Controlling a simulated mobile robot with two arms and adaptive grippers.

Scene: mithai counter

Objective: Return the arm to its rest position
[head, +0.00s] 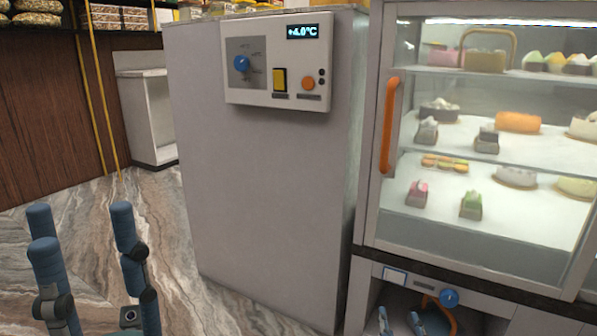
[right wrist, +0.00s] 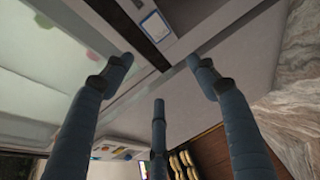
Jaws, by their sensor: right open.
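My left gripper (head: 82,226) is at the lower left of the head view, fingers pointing up. Its blue fingers are spread apart with nothing between them, over the marble floor. My right gripper (head: 399,318) shows only as blue fingertips at the bottom edge of the head view, in front of the lower part of the display case. In the right wrist view my right gripper (right wrist: 158,78) has its three blue fingers spread and empty. The rest of the right arm is out of the head view.
A grey cabinet (head: 260,190) with a control panel (head: 279,60) reading +4.0°C stands in the middle. A glass display case (head: 384,210) with sweets on shelves and an orange handle (head: 389,125) is at right. Marble floor (head: 190,290) is clear at left.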

